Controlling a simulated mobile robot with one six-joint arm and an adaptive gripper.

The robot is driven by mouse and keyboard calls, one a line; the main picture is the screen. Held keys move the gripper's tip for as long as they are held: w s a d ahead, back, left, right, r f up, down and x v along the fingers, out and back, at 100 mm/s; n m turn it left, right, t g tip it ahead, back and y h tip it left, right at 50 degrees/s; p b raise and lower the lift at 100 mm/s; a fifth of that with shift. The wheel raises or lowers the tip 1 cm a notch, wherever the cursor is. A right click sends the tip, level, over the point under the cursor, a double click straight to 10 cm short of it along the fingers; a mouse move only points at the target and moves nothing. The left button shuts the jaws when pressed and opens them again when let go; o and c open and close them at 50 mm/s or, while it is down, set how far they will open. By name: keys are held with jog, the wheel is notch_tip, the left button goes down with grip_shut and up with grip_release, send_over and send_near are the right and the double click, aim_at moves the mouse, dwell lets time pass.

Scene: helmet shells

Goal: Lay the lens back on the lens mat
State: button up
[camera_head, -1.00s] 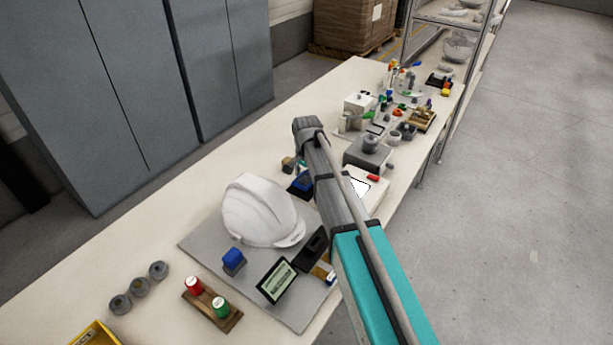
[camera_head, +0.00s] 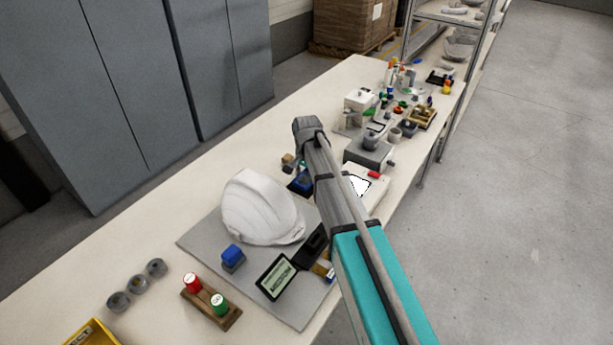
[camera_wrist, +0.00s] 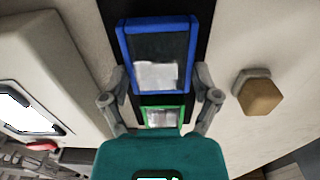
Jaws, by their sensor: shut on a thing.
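In the wrist view, my gripper (camera_wrist: 160,77) has one finger on each side of a blue-framed lens (camera_wrist: 158,24), closed against its lower part. The lens has a dark pane with a pale bright patch. It lies over a black strip that looks like the lens mat (camera_wrist: 201,18); I cannot tell whether it touches the mat. A smaller green-framed piece (camera_wrist: 162,118) shows between the fingers, nearer my palm. In the head view, a dark blue piece (camera_head: 299,182) shows left of my arm, but my fingers are hidden.
A brown knob on a grey base (camera_wrist: 258,92) stands close right of my gripper. A white box with a bright screen (camera_wrist: 22,112) is on the left. In the head view, a white helmet shell (camera_head: 256,208) sits on a grey board (camera_head: 205,240).

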jog(key=shift+f, duration=0.35)
jog(key=o, duration=1)
jog(key=shift+b, duration=0.3)
jog(key=shift+c, duration=0.2)
jog(key=shift+r, duration=0.1)
notch_tip(320, 180, up, 8)
jog(key=p, duration=0.8)
jog(key=shift+r+p, duration=0.15)
jog(key=shift+p, duration=0.15)
jog(key=s+d+r+p, duration=0.4)
jog(key=s+d, duration=0.4)
jog(key=d, duration=0.2)
jog(key=s+d+r+p, duration=0.4)
jog(key=s+d, duration=0.5)
jog(key=d, duration=0.1)
jog(key=shift+s, duration=0.3)
jog(key=shift+r, duration=0.1)
